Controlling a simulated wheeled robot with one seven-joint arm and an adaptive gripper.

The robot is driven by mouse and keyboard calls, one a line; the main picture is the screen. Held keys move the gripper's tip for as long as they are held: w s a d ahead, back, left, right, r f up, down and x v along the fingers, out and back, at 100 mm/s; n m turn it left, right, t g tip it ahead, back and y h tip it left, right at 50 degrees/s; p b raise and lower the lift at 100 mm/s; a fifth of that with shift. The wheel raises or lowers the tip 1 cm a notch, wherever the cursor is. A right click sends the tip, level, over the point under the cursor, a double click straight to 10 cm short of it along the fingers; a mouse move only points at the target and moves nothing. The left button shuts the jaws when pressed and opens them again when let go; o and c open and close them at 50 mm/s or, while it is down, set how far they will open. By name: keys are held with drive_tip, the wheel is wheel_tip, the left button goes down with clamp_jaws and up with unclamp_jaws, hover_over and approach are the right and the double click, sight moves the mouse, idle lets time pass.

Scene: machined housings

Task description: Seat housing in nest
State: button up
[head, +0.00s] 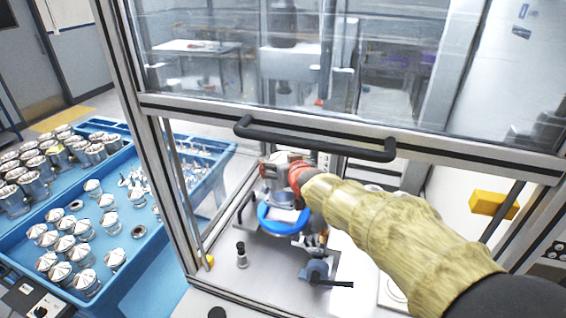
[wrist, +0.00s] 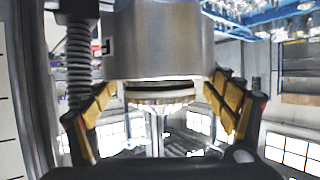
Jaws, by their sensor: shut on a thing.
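A silver cylindrical housing (wrist: 158,45) fills the upper middle of the wrist view, between the yellow-padded fingers of my gripper (wrist: 165,100). The gripper is shut on it. In the head view the housing (head: 278,168) is partly hidden by my gripper (head: 290,172) and shows above a blue ring-shaped nest (head: 283,218) on the fixture. I cannot tell from here whether the housing touches the nest. My arm, in a yellowish sleeve, reaches in under the raised door.
A framed clear door with a black handle (head: 315,140) hangs above my arm. A toggle clamp (head: 320,272) and a small black-topped post (head: 241,255) stand near the nest. Blue trays (head: 100,225) with several metal parts lie to the left, outside the enclosure.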

drive_tip(key=shift+f+b, duration=1.6)
drive_tip(key=shift+f, duration=0.25)
drive_tip(key=shift+b, duration=0.7)
idle(1.0)
drive_tip(key=shift+f+b, duration=1.55)
drive_tip(key=shift+f, duration=0.05)
drive_tip(key=o, duration=1.7)
drive_tip(key=shift+o, duration=1.4)
drive_tip(key=shift+f, duration=0.15)
drive_tip(key=shift+s, duration=0.1)
